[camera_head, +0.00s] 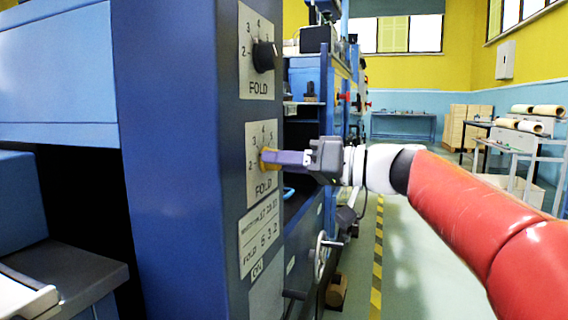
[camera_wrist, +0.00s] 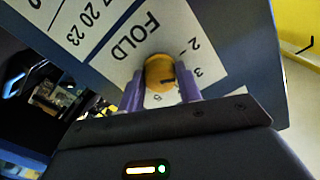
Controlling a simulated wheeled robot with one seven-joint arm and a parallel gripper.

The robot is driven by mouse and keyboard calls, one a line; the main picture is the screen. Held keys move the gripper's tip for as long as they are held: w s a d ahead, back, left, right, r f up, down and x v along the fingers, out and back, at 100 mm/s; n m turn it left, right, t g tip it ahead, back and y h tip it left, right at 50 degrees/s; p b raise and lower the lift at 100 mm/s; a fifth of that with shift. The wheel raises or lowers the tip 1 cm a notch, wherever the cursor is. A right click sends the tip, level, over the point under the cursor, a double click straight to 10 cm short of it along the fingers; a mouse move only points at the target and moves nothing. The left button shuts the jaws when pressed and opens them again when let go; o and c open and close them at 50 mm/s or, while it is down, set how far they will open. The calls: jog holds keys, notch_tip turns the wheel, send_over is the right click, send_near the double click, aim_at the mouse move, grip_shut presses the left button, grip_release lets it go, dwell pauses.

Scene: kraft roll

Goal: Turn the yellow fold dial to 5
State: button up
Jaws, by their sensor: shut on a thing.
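The yellow fold dial (camera_head: 265,160) sits on a white FOLD plate (camera_head: 264,190) on the side of the blue machine, below a second FOLD plate with a black knob. My gripper (camera_head: 272,158) reaches in from the right, and its purple fingers are shut on the dial. In the wrist view the yellow dial (camera_wrist: 158,70) is between the two fingers of my gripper (camera_wrist: 161,82). Its dark pointer mark faces right and slightly down there, roughly toward the 4; the exact reading is unclear. Fingers hide part of the scale.
The black knob (camera_head: 264,56) is just above, on its own FOLD plate. A label with FOLD numbers (camera_head: 260,236) is below the dial. A handwheel (camera_head: 320,254) projects lower down. The floor aisle (camera_head: 400,240) to the right is clear.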

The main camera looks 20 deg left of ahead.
jog(key=shift+r+m+p, duration=0.15)
jog(key=shift+m+p, duration=2.6)
jog(key=shift+m, duration=2.55)
jog(key=shift+r+m+p, duration=0.15)
jog(key=shift+m+p, duration=2.6)
jog(key=shift+m, duration=2.55)
jog(key=shift+a+m, duration=0.1)
jog(key=shift+m, duration=0.2)
jog(key=o, duration=1)
jog(key=shift+f, duration=0.1)
jog(key=shift+s+d, duration=0.2)
jog(key=shift+d, duration=1.75)
jog(key=shift+s+d, duration=0.15)
jog(key=shift+d, duration=1.8)
